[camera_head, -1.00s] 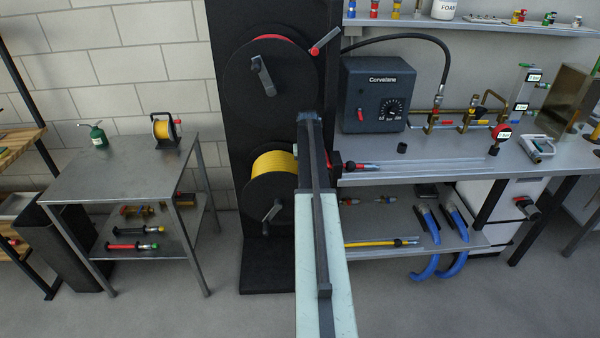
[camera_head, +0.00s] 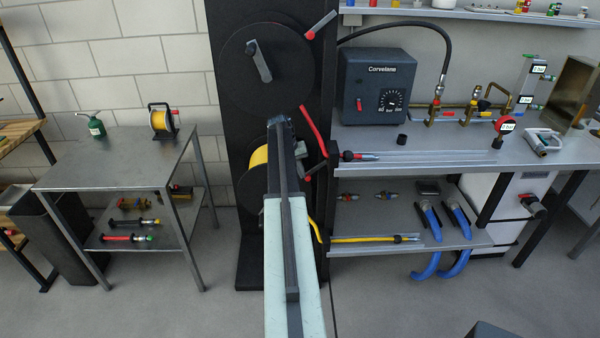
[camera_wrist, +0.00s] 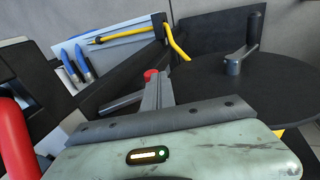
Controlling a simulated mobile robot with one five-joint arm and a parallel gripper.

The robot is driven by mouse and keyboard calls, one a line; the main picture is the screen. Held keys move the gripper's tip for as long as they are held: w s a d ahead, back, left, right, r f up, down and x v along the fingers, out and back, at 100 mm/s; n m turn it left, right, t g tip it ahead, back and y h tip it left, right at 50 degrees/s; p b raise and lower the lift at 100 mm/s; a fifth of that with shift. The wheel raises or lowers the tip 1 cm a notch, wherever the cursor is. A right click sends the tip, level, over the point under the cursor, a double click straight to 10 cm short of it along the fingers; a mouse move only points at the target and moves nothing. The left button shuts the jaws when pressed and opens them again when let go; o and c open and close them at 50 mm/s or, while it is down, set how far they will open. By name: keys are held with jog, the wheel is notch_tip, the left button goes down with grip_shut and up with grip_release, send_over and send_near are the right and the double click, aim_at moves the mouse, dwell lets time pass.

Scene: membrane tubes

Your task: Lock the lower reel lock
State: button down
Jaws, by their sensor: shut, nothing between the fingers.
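The lower reel, a black disc with yellow hose (camera_head: 258,158), stands on the dark column, and my arm hides much of it in the head view. In the wrist view its black disc (camera_wrist: 205,85) with a grey crank (camera_wrist: 235,62) fills the right side. A red-tipped part (camera_wrist: 150,75), perhaps the lower reel lock, shows left of the disc, at the far end of a grey bar. My gripper (camera_wrist: 158,95) appears shut and empty close to this red tip; I cannot tell whether they touch.
The upper reel (camera_head: 255,85) has its own red-tipped lever (camera_head: 321,25). A red hose (camera_head: 313,130) hangs right of my arm, and a yellow hose end (camera_head: 316,231) hangs lower. The workbench (camera_head: 430,148) is close on the right; a metal table (camera_head: 110,165) stands left.

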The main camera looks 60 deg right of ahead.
jog(key=shift+s, duration=0.25)
jog(key=w+a+f+p+v, duration=0.1)
jog(key=w+p+v, duration=0.1)
jog(key=p+v, duration=0.8)
jog(key=w+a+p+v, duration=0.1)
jog(key=w+p+v, duration=0.1)
jog(key=p+v, duration=0.8)
notch_tip(320, 180, up, 3)
jog(key=shift+w+a+f+p, duration=0.2)
jog(key=shift+w+a+p, duration=0.1)
jog(key=shift+w+a, duration=0.35)
jog(key=shift+a, duration=0.1)
